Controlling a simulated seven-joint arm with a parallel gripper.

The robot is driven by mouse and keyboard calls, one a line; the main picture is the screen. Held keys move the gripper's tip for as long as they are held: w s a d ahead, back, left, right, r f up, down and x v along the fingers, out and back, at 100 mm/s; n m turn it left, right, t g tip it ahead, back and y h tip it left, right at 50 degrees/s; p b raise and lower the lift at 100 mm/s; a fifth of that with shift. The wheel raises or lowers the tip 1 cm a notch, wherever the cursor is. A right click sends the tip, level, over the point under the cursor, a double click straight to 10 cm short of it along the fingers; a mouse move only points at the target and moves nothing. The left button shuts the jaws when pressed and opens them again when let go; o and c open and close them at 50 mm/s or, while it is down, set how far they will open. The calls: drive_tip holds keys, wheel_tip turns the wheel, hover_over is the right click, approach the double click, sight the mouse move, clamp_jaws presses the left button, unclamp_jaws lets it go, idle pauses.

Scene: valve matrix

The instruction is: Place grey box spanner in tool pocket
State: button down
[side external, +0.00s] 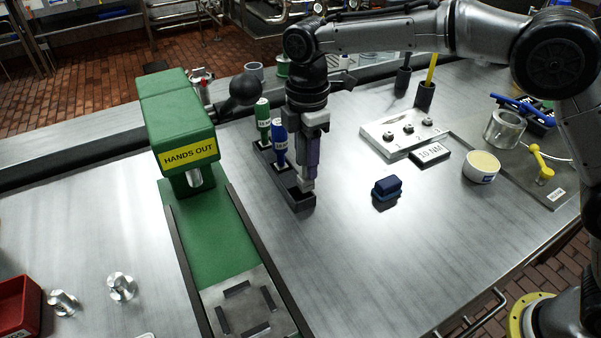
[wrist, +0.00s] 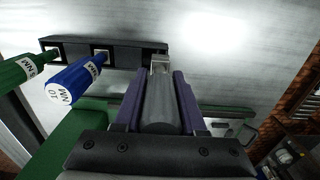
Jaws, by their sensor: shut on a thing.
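My gripper (side external: 309,168) has purple fingers and points down over the near end of a dark tool rack (side external: 265,163). In the wrist view its two fingers (wrist: 163,78) are shut on the grey box spanner (wrist: 160,106), a grey cylinder with a narrower squared lower end. That lower end (side external: 306,184) is at the near tool pocket (side external: 298,201) of the rack. I cannot tell how deep it sits in the pocket. The spanner looks about upright. A blue-handled tool (side external: 280,138) and a green-handled tool (side external: 263,120) stand in the other pockets.
A green press marked HANDS OUT (side external: 185,130) stands left of the rack.

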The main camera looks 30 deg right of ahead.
sight(301, 174)
drive_tip(key=shift+w+a+f, duration=0.2)
drive_tip(key=shift+w+f, duration=0.1)
drive_tip(key=shift+f, duration=0.05)
drive_tip(key=shift+w+a+f, duration=0.1)
drive_tip(key=shift+w+f, duration=0.05)
drive_tip(key=shift+f, duration=0.8)
drive_tip(key=shift+w+f, duration=0.1)
drive_tip(key=shift+f, duration=0.85)
drive_tip(key=shift+f, duration=0.1)
drive_tip(key=shift+c, duration=2.4)
unclamp_jaws()
wheel_tip(301, 174, up, 11)
drive_tip(key=shift+r, duration=0.6)
